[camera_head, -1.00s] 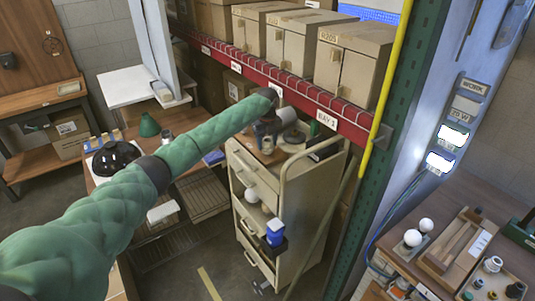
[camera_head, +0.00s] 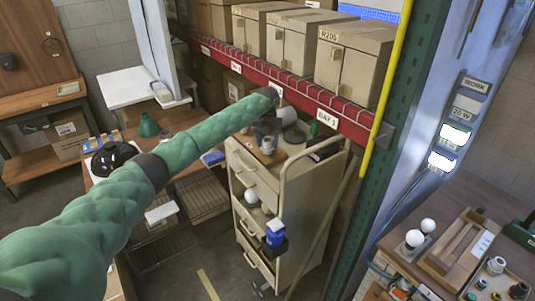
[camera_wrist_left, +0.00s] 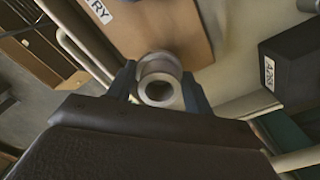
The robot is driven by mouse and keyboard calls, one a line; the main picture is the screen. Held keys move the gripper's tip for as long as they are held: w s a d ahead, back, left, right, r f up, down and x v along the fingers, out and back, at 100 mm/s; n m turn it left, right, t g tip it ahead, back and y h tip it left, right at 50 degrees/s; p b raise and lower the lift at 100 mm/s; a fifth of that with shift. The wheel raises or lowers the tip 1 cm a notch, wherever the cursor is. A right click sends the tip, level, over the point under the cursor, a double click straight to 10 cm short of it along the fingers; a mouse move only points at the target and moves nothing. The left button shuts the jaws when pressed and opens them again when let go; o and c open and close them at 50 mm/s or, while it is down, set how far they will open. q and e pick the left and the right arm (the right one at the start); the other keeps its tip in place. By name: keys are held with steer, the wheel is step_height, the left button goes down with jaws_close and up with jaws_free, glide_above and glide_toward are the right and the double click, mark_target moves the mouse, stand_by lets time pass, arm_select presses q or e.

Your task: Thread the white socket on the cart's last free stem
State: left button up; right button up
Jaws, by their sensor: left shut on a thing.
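The cart (camera_head: 262,186) is cream, with drawers and a handle, and stands below the red shelf beam. The socket is above or at a brown board (camera_wrist_left: 150,25) on the cart. I cannot make out a free stem, or whether the socket touches one. My right gripper is not in view.
The red shelf beam (camera_head: 300,106) with cardboard boxes runs close above the gripper. A green post (camera_head: 380,170) stands right of the cart. A dark box (camera_wrist_left: 290,65) lies near the socket. A blue item (camera_head: 275,233) hangs at the cart's side.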

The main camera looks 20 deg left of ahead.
arm_select(q)
steer(key=shift+s+f, duration=0.1)
steer(key=shift+f, duration=0.15)
steer(key=shift+m, duration=0.3)
steer(key=o, duration=0.6)
steer(key=shift+d+m, duration=0.1)
steer(key=shift+m, duration=0.2)
steer(key=o, duration=0.6)
steer(key=shift+r, duration=0.1)
steer(key=shift+r, duration=0.1)
